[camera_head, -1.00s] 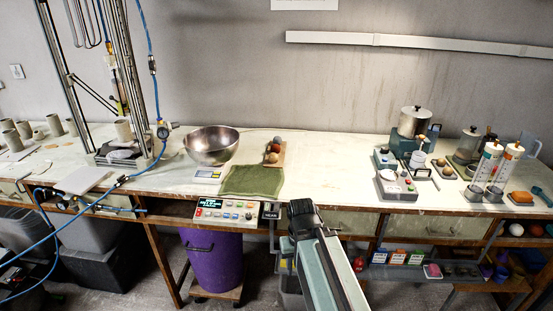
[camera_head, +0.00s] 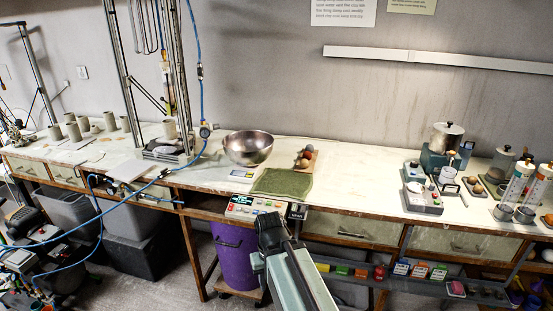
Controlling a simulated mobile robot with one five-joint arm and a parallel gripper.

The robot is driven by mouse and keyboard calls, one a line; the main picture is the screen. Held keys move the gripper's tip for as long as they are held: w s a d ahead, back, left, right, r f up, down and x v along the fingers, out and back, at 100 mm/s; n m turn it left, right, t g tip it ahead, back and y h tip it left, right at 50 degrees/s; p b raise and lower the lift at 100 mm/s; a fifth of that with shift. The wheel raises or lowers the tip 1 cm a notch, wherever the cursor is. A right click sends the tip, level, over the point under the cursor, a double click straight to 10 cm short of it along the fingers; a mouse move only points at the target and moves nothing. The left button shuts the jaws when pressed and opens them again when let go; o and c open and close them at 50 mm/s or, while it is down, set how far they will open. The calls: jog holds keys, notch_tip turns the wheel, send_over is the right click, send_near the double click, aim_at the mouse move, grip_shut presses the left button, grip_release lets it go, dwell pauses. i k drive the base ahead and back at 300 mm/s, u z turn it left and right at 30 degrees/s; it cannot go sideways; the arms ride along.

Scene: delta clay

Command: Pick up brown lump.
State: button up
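A small wooden board (camera_head: 313,154) on the bench holds a few lumps. A brown lump (camera_head: 302,163) lies at its near end, with reddish and grey lumps (camera_head: 308,150) behind it. More brownish lumps (camera_head: 477,188) sit on a small tray farther right, so I cannot be sure which one is the task's lump. My gripper (camera_head: 268,220) is low in front of the bench edge, apart from all the lumps. It is dark and seen from behind, so its fingers do not show clearly.
A steel bowl (camera_head: 248,148) and a green cloth (camera_head: 282,184) lie beside and in front of the board. A control panel (camera_head: 252,207) is at the bench's front edge. A purple bin (camera_head: 234,255) stands below. The bench (camera_head: 360,190) right of the cloth is clear.

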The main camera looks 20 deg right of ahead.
aim_at(306, 154)
jog(key=u, duration=1.3)
jog(key=i, duration=1.45)
jog(key=z, duration=1.6)
